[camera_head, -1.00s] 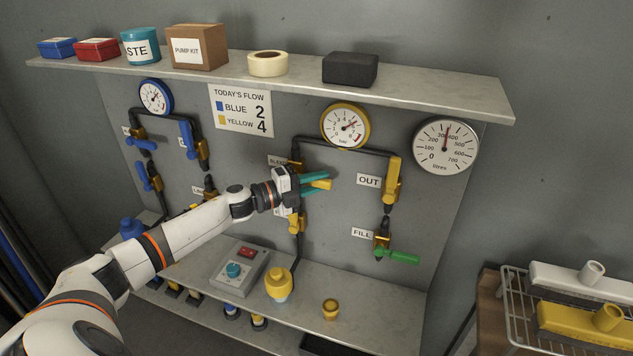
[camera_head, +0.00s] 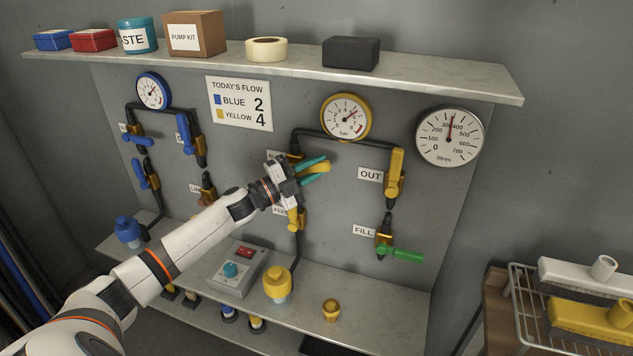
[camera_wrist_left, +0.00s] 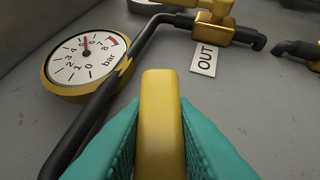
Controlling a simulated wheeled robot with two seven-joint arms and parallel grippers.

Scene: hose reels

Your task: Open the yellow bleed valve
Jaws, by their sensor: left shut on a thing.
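The yellow bleed valve's lever (camera_head: 318,169) sticks out to the right from its brass body (camera_head: 295,150), under the yellow-rimmed gauge (camera_head: 346,117), tilted somewhat upward. My left gripper (camera_head: 313,168) has its teal fingers on either side of this lever and is shut on it. The label beside the valve is partly hidden by my gripper. My right gripper is not in view.
The yellow OUT valve (camera_head: 395,175) and the green-handled FILL valve (camera_head: 400,254) are to the right. A black pipe runs above my gripper. A control box (camera_head: 240,271) and a yellow-capped item (camera_head: 277,284) stand on the lower shelf.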

